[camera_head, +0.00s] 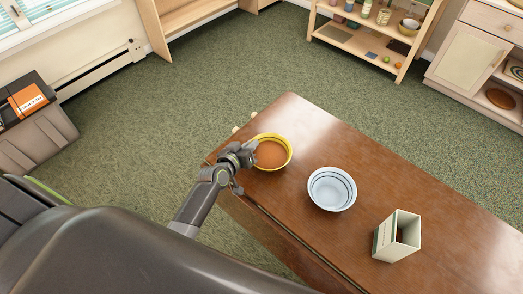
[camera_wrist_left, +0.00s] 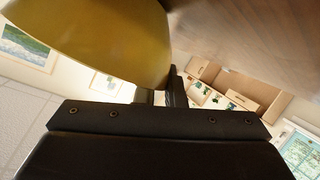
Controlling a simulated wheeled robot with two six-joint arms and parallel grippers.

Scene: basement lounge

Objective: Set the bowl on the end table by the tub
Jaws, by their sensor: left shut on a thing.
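A yellow bowl with a dark stripe and an orange-brown inside (camera_head: 272,154) is at the near-left end of the brown wooden table (camera_head: 300,112). My left gripper (camera_head: 243,158) is shut on the left side of its rim. In the left wrist view the bowl's yellow outer wall (camera_wrist_left: 95,35) fills the upper left beside the dark fingers (camera_wrist_left: 170,90). I cannot tell whether the bowl rests on the tabletop or is slightly above it. A grey tub (camera_head: 35,140) stands at the far left. My right gripper is not in view.
A pale blue striped bowl (camera_head: 332,189) and an open-topped cream and green box (camera_head: 385,238) stand on the table. A black case with an orange label (camera_head: 28,100) is on the tub. A wooden shelf (camera_head: 365,40) and cabinet (camera_head: 468,62) stand behind. Green carpet is clear between.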

